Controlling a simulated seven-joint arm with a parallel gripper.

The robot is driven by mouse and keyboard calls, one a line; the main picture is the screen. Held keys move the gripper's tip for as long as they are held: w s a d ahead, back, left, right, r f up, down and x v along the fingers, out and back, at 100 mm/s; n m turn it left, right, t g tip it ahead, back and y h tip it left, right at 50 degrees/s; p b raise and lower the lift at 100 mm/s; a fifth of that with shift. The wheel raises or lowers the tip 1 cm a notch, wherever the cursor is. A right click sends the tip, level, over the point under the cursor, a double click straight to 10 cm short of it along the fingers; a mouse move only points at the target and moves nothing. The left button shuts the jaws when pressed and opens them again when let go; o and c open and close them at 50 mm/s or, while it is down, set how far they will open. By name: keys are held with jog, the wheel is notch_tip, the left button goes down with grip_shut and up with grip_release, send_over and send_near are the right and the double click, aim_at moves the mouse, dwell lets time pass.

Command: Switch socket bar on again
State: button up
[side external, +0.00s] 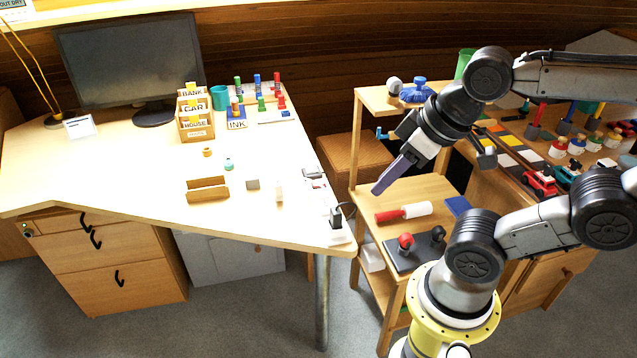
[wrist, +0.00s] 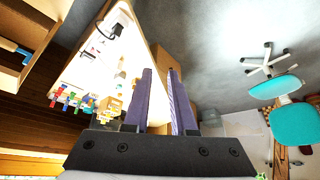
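The socket bar (side external: 338,232) is a white strip at the right corner of the desk, with a black plug (side external: 336,216) and cable on it. It also shows in the wrist view (wrist: 103,31) at the upper left, with the dark plug on it. Its switch is too small to make out, so I cannot tell whether it is on or off. My gripper (side external: 378,190), with purple fingers, is in the air right of the desk edge, above and to the right of the bar. In the wrist view my gripper (wrist: 160,70) is open and empty, with a gap between the fingers.
The desk (side external: 130,185) carries a monitor (side external: 130,60), a letter box (side external: 195,120), stamps and small items. A shelf cart (side external: 425,190) stands right of the desk with a red-and-white roller (side external: 403,212). A teal chair (wrist: 278,88) shows in the wrist view.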

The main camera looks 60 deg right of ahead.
grip_shut()
dwell(1.4)
